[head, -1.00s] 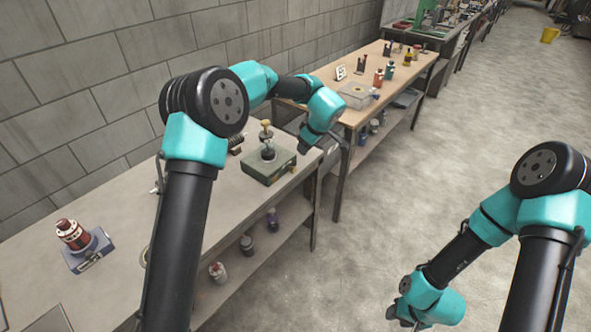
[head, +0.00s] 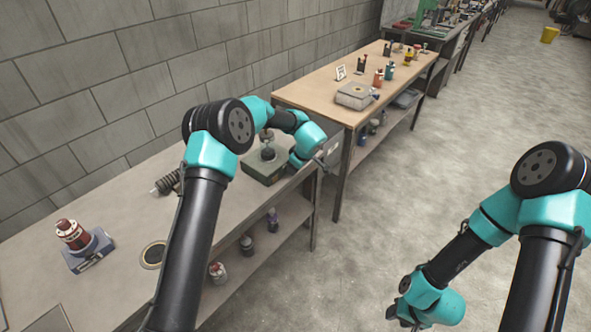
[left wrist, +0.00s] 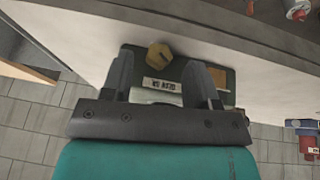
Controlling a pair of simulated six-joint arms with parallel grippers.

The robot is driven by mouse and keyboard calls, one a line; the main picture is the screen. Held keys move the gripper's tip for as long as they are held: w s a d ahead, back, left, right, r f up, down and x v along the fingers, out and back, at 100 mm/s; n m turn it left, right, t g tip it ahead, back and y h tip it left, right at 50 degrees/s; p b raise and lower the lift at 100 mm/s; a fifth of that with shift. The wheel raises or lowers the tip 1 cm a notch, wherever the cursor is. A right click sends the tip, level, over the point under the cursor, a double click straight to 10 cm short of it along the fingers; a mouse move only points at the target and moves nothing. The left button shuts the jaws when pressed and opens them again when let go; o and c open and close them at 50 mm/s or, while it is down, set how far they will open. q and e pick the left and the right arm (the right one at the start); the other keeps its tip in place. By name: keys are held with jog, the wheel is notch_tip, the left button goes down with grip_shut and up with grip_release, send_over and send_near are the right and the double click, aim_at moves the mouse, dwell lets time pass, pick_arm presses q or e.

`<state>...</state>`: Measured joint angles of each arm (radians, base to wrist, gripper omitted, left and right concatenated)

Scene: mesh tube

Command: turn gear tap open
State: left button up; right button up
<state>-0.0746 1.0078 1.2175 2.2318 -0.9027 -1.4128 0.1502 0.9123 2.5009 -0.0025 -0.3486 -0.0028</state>
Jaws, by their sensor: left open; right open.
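The tap unit is a dark green box (head: 262,170) on the near workbench in the head view, with a dark fitting (head: 268,154) on top. My left arm partly hides its upper end. In the left wrist view a brass-coloured knob (left wrist: 159,54) and a white printed label (left wrist: 160,84) on the green box show between the fingers. My left gripper (left wrist: 163,72) is open, with the knob just beyond the gap between its fingertips; I cannot tell if they touch. My right gripper (head: 405,320) is open and low over the floor, far from the tap.
A red cylindrical device on a blue base (head: 75,240) stands at the bench's left. A dark spring-like part (head: 167,182) and a ring (head: 153,254) lie between. Bottles stand on the shelf below. A second wooden bench (head: 310,95) stands behind.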

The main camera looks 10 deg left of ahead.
pick_arm(q)
jog(key=shift+x, duration=1.2)
jog(key=shift+c, duration=0.5)
jog(key=c, duration=0.8)
jog(key=shift+t+h, duration=0.3)
jog(key=shift+t, duration=0.3)
jog(key=o, duration=0.9)
